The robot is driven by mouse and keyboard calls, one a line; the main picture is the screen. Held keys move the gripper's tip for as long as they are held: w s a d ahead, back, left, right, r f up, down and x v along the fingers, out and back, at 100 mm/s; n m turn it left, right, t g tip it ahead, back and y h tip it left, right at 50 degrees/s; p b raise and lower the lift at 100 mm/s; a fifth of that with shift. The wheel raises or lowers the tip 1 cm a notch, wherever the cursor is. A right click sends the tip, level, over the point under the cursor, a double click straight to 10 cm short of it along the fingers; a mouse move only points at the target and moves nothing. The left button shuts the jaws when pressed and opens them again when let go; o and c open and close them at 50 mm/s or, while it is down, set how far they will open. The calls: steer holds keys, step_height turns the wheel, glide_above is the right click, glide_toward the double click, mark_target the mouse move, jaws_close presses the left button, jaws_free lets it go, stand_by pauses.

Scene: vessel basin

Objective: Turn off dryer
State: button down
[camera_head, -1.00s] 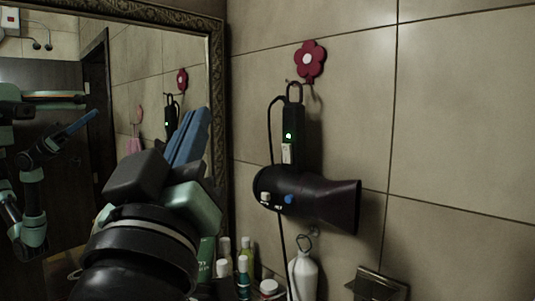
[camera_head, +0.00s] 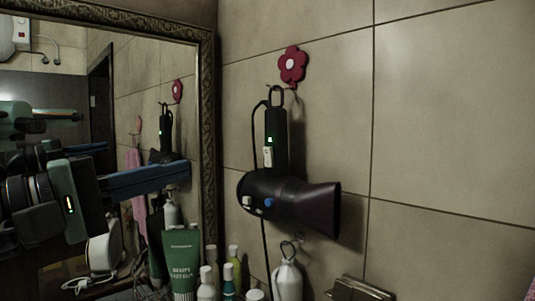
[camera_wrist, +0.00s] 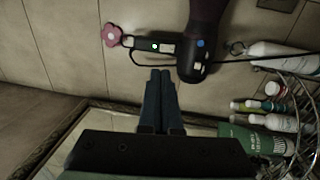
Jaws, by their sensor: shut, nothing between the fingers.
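A black hair dryer (camera_head: 310,205) hangs on the tiled wall with its handle (camera_head: 277,128) upward and its wide nozzle to the right. A green light glows on the handle, above a white switch (camera_head: 267,156). A blue button (camera_head: 269,202) and a white switch (camera_head: 247,201) sit on the barrel. The dryer also shows in the wrist view (camera_wrist: 207,22), with its green light lit. My gripper (camera_head: 187,172) is shut and empty, its blue fingers pointing right, apart from the dryer. In the wrist view its fingertips (camera_wrist: 161,72) lie just below the handle.
A red flower hook (camera_head: 292,64) is above the dryer. A framed mirror (camera_head: 209,130) stands at left, behind my gripper. Several bottles, including a green tube (camera_head: 181,262), stand below. A metal holder (camera_head: 358,289) is at lower right. The wall right of the dryer is bare.

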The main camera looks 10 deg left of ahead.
steer(key=p, duration=0.6)
glide_toward(267, 148)
steer(key=x, duration=0.5)
steer(key=shift+w+r, duration=0.15)
steer(key=shift+r, duration=0.05)
steer(key=shift+w+d+f, duration=0.1)
steer(key=shift+w+d, duration=0.4)
steer(key=shift+w, duration=0.15)
steer(key=shift+w+d+r+p, duration=0.15)
steer(key=shift+r+p, duration=0.35)
steer(key=shift+p, duration=0.7)
steer(key=shift+f+b, duration=0.3)
steer(key=shift+f, duration=0.05)
